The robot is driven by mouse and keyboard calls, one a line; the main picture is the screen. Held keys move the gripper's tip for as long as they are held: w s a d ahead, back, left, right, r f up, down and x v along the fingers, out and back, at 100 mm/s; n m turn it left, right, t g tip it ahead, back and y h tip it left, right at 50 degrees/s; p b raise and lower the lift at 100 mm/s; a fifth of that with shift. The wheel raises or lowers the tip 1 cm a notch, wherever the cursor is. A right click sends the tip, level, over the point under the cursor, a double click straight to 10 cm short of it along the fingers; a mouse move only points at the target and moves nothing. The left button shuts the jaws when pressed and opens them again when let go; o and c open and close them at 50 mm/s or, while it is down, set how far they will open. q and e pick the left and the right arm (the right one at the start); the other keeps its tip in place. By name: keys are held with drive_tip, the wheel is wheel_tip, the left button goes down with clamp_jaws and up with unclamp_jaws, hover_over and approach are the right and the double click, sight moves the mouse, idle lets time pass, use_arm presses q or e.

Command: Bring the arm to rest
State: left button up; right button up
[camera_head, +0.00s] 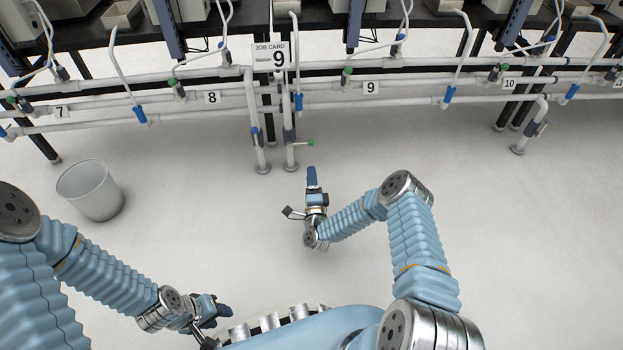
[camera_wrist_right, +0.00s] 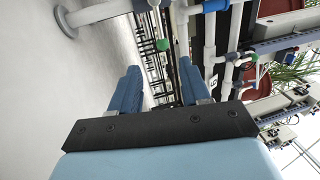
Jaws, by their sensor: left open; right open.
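My right gripper (camera_head: 312,182) is held out in front of my body over the pale floor, its blue fingers pointing away toward the pipes. In the right wrist view its two blue fingers (camera_wrist_right: 160,88) stand apart with nothing between them. My right arm is bent at the elbow. My left gripper (camera_head: 216,312) is low at the bottom left of the head view, close to my body, with dark blue fingers. It is open and I see nothing held in it.
White pipes (camera_head: 190,98) with valves run across the back, below a dark bench. A pale bin (camera_head: 90,190) stands on the floor at left. Metal cylinders (camera_head: 270,322) sit beside my body. The middle floor is clear.

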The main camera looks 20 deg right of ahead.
drive_tip(key=s+a+f+n+g+y, duration=0.3)
drive_tip(key=s+a+n+g+y, duration=0.4)
drive_tip(key=a+n, duration=0.4)
drive_tip(key=s+n+g, duration=0.1)
drive_tip(key=s+g, duration=0.1)
drive_tip(key=s, duration=0.1)
drive_tip(key=s+a+f+n+g+y, duration=0.1)
drive_tip(key=s+n+g, duration=0.1)
drive_tip(key=s, duration=0.2)
drive_tip(key=s+n+g+y, duration=0.1)
drive_tip(key=s+g, duration=0.1)
drive_tip(key=s, duration=0.2)
drive_tip(key=shift+s+a+f+n, duration=0.25)
drive_tip(key=shift+a+f+n, duration=0.05)
drive_tip(key=shift+a, duration=0.1)
drive_tip(key=s+r+n+g, duration=0.3)
drive_tip(key=s+g, duration=0.3)
drive_tip(key=s, duration=0.8)
wheel_tip(320, 180, up, 17)
drive_tip(key=p, duration=1.7)
drive_tip(key=shift+f+n+p, duration=0.2)
drive_tip(key=shift+n+p, duration=0.1)
drive_tip(key=shift+p, duration=0.05)
